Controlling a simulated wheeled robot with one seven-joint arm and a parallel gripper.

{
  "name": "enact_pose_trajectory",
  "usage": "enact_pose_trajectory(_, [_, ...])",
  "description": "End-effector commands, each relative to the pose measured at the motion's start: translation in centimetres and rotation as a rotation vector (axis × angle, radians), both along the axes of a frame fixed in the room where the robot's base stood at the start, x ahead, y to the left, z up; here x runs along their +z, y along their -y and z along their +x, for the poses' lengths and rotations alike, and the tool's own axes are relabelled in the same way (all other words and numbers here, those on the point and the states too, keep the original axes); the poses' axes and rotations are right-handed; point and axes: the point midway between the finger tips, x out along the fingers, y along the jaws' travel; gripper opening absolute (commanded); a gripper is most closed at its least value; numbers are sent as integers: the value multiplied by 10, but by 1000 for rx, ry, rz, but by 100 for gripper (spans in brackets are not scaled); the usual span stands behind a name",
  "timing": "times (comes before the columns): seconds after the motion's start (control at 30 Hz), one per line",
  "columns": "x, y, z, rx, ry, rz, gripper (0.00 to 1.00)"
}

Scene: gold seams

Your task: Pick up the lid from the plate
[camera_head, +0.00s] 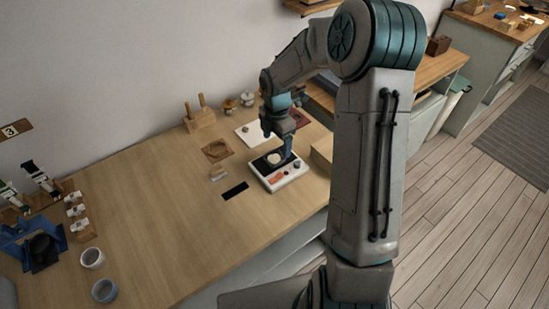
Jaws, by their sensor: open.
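My gripper (286,153) points down over the white box-shaped device (292,178) near the table's right part. The device has a dark plate (259,163) on its top and orange and dark controls on its front. A small pale round thing (274,158), perhaps the lid, sits on the dark plate, just left of my gripper. My gripper is open, but its fingers are small and partly hidden by the arm. I cannot tell whether they touch the round thing.
A black strip (235,190) and a small pale block (217,172) lie left of the device. A wooden holder (200,118) and small pots (230,106) stand at the back. Two cups (92,258) stand front left. The table's middle (165,205) is clear.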

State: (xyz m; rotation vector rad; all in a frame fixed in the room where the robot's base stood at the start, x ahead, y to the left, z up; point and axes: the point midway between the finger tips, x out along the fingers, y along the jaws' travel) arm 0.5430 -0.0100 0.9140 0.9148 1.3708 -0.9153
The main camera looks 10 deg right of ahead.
Motion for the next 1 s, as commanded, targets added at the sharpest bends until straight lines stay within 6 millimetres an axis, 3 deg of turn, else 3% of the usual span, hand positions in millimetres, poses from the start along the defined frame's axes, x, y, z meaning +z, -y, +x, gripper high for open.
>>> enact_pose_trajectory(0.4, [-49, -8, -1, 0, -2, 0, 80])
enact_pose_trajectory(0.7, [-54, -8, -1, 0, 1, -1, 80])
enact_pose_trajectory(0.87, [-54, -8, -1, 0, 1, 0, 36])
enact_pose_trajectory(1.0, [-53, -8, -1, 0, 1, 0, 29])
